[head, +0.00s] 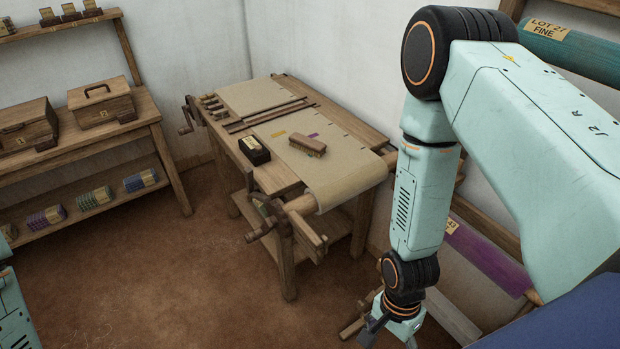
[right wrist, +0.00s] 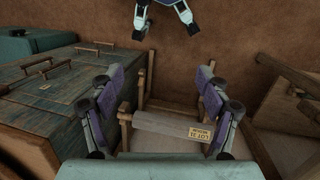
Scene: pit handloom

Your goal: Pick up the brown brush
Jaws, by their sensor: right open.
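My right gripper (head: 390,328) hangs low to the right of the loom, well below and apart from the brush. In the right wrist view my right gripper (right wrist: 158,100) has its fingers spread wide with nothing held between them. The brush does not show in that view.
A dark box (head: 254,150) with a label stands left of the brush. A rack with rolls (head: 570,50) is at the right. A labelled roll (right wrist: 170,122) lies below my right gripper. Brown floor lies open before the loom.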

